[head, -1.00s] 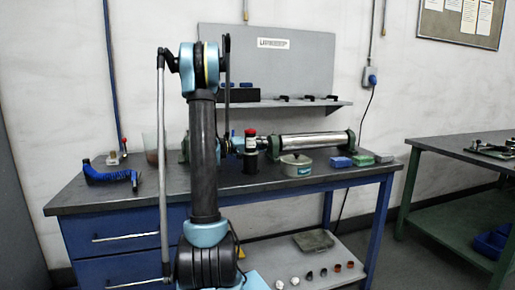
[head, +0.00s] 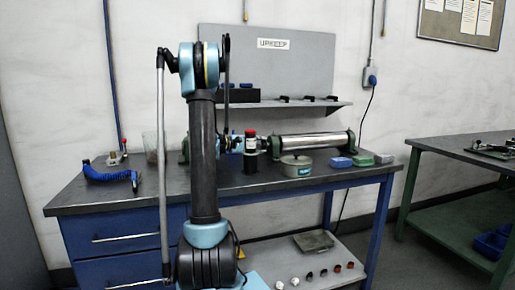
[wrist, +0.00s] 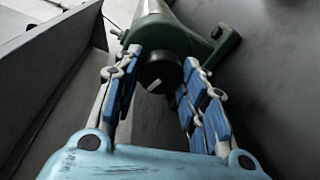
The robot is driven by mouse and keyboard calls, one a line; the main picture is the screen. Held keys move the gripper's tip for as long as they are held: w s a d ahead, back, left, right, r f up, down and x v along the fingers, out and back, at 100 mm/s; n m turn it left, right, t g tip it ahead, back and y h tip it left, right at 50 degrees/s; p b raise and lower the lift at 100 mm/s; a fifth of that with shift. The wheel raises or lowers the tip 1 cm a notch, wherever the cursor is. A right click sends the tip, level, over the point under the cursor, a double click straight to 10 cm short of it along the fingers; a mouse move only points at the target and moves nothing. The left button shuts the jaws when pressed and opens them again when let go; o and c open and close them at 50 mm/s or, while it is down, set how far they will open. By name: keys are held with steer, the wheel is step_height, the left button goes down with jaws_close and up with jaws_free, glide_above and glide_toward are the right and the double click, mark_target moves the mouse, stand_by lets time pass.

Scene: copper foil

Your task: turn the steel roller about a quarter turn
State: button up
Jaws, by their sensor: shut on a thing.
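The steel roller (head: 308,140) lies level between green end stands on the blue workbench, behind a lidded pot. In the wrist view its pale barrel (wrist: 152,7) shows at the top, behind the near green stand (wrist: 165,35). A black round knob (wrist: 158,72) with a short, slanted white mark sticks out of that stand towards me. My gripper (wrist: 163,60) has its blue-padded fingers on either side of the knob and is shut on it. In the head view my own arm hides part of the gripper (head: 234,144).
A dark cylinder with a red-capped bottle (head: 251,143) and a grey-green pot (head: 296,165) stand just in front of the roller. Blue and green blocks (head: 362,160) lie to the right. The bench's front strip is clear.

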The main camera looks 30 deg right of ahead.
steer(key=shift+w+n, duration=0.1)
steer(key=shift+n, duration=0.3)
stand_by(1.3)
steer(key=o, duration=1.1)
steer(key=shift+c, duration=0.2)
steer(key=v, duration=1.2)
